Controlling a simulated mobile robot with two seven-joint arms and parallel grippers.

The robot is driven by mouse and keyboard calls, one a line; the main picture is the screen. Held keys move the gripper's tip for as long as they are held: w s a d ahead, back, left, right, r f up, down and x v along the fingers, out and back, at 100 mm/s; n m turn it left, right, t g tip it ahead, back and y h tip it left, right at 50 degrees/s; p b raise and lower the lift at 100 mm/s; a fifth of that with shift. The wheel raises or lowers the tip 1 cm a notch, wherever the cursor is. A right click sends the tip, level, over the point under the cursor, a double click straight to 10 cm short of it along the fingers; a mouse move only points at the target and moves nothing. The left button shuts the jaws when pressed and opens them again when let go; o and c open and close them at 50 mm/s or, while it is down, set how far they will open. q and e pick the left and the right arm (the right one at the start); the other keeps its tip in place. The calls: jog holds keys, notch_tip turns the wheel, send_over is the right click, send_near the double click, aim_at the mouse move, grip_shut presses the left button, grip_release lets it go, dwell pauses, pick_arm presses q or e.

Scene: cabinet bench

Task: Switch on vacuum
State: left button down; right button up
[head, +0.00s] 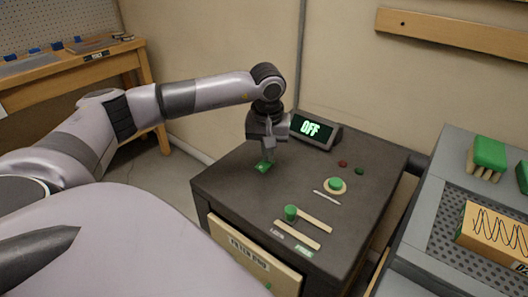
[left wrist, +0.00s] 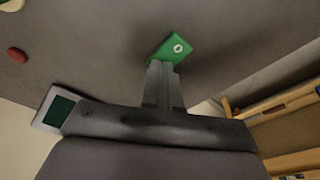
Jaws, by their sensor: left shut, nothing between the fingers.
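A green switch plate (head: 264,166) lies on the dark cabinet top, near its back left corner. In the left wrist view the green plate (left wrist: 174,48) shows a white ring mark. My left gripper (head: 267,155) points down at it, fingers together and empty. In the left wrist view its fingertips (left wrist: 160,66) overlap the plate's near edge; I cannot tell whether they touch. My right gripper is not in view.
The cabinet top (head: 240,190) also carries a small red button (head: 343,164), a small green one (head: 359,171), a round green button (head: 336,184) and a green knob (head: 291,212) beside pale strips. A grey bench (head: 436,190) with blocks stands at right.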

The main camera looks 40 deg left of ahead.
pick_arm(q)
jog(key=shift+s+f, duration=0.1)
jog(key=shift+f, duration=0.1)
jog(key=shift+r+p, duration=2.8)
jog(key=shift+r, duration=0.8)
jog(key=shift+f, duration=0.1)
